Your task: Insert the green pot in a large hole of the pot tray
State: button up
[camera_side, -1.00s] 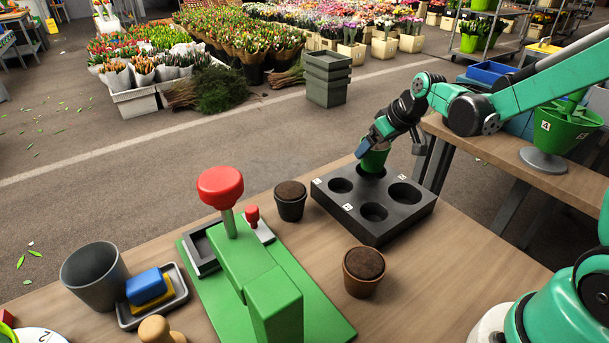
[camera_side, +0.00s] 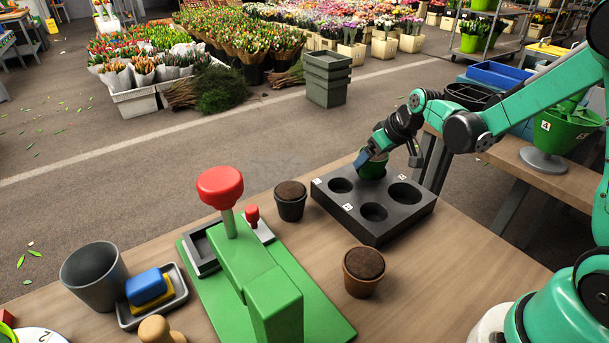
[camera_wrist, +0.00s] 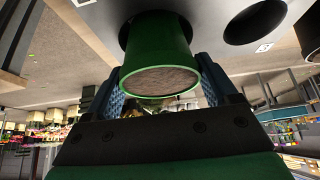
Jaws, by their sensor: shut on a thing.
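The green pot (camera_side: 373,168), filled with brown soil, is at the back hole of the dark grey pot tray (camera_side: 385,236). Its lower part looks to be down in that hole; how deep is hard to tell. My gripper (camera_side: 384,157) is shut on the pot near its rim. In the wrist view, the green pot (camera_wrist: 158,40) sits between the blue finger pads, its narrow end over a dark opening. Three other holes show empty: a wide right hole (camera_side: 404,193), a front hole (camera_side: 373,212) and a left hole (camera_side: 341,186).
A black pot (camera_side: 290,205) with soil stands left of the tray, and a brown pot (camera_side: 363,275) with soil stands in front. A green press with a red knob (camera_side: 220,186) is to the left. Bare table (camera_side: 450,270) lies right of the brown pot.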

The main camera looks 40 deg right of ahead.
jog(key=shift+f, duration=0.65)
jog(key=o, duration=1.3)
jog(key=shift+r, duration=0.15)
jog(key=shift+v, duration=2.7)
jog(key=s+a+r+t, duration=0.1)
jog(key=s+a+r, duration=0.3)
jog(key=s+a, duration=0.6)
jog(key=shift+a+r, duration=0.25)
jog(key=shift+r, duration=0.15)
